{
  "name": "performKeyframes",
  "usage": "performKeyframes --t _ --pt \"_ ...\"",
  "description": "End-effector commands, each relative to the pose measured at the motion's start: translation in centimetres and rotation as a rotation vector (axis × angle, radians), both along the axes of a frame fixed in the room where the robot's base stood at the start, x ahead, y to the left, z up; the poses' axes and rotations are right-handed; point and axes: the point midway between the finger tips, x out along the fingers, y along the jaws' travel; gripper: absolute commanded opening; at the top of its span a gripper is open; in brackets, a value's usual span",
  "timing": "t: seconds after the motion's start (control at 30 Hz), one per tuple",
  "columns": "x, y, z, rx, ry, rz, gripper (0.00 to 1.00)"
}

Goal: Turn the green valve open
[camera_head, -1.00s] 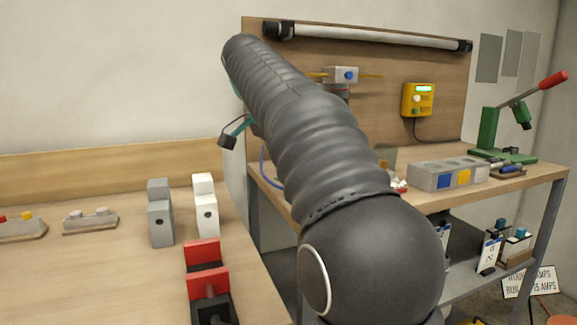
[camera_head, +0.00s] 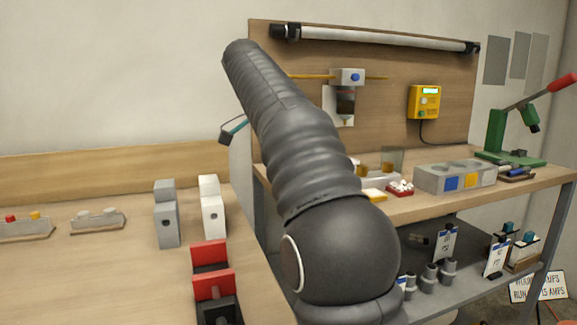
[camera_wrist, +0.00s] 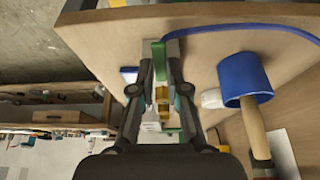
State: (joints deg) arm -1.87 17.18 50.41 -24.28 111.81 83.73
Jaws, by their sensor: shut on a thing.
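In the wrist view, my gripper (camera_wrist: 159,62) is shut, with its two fingertips on either side of a narrow green part, which I take to be the handle of the green valve (camera_wrist: 158,54). A brass-coloured piece (camera_wrist: 163,101) shows between the fingers, below the green part. The fingers hide much of the valve, so how far it is turned cannot be told. In the head view, my dark arm covers the valve; only a small dark and teal part shows at the arm's left side.
In the head view, a wooden bench (camera_head: 110,270) holds grey, white and red blocks at left. A yellow box (camera_head: 423,101) hangs on the back panel.

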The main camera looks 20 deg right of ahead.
Motion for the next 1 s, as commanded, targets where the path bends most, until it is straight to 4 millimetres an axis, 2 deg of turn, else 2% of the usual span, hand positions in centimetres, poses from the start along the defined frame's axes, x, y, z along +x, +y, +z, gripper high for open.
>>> performKeyframes --t 0.13,0.17,0.23,0.77,1.0 --pt "0.04 -0.03 0.06 -0.001 -0.003 0.0 0.0" --pt "0.04 -0.03 0.06 -0.001 -0.003 0.0 0.22" --pt "0.04 -0.03 0.04 -0.001 -0.003 0.0 0.39" --pt "-0.06 -0.02 0.04 0.0 -0.002 0.013 0.4" --pt "-0.81 -0.09 0.1 -0.001 -0.001 0.175 0.4"
